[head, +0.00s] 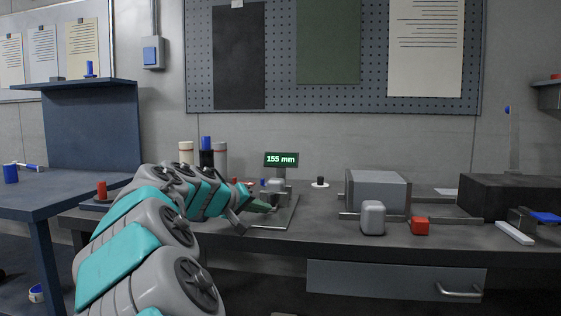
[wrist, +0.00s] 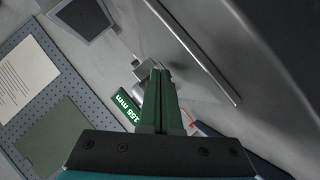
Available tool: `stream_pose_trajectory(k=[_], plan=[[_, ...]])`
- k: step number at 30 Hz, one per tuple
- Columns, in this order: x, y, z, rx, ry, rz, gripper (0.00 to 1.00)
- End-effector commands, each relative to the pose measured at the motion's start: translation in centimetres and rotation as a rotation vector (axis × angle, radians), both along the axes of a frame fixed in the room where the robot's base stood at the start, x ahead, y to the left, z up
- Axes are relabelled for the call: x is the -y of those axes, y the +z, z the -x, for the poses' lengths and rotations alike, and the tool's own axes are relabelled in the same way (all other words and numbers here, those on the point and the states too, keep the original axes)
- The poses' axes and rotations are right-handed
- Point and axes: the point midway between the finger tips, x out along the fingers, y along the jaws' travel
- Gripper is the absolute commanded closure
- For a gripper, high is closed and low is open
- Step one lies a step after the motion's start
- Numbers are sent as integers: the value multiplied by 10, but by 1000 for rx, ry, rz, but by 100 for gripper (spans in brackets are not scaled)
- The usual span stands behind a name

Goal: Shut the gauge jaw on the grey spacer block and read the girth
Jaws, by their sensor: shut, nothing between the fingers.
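A large grey block (head: 378,190) sits between rails on the right of the bench, with a smaller rounded grey block (head: 373,217) in front. I cannot tell which is the spacer block. My gripper (head: 268,208) is shut and empty at the gauge; in the wrist view its green fingertips (wrist: 160,70) are close to a metal part (wrist: 148,74).
A red block (head: 420,226) and a white bar (head: 515,233) lie near the bench's front edge. A dark box (head: 508,195) stands at the right. Several cylinders, including a white one (head: 186,153), stand behind my arm. A blue table (head: 60,190) is at the left.

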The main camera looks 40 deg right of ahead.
Motion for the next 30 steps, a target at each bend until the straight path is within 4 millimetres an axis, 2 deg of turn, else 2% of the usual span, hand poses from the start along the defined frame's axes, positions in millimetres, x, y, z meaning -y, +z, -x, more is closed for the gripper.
stream_pose_trajectory(k=[30], plan=[[-8, 0, 7, -1, 1, -1, 100]])
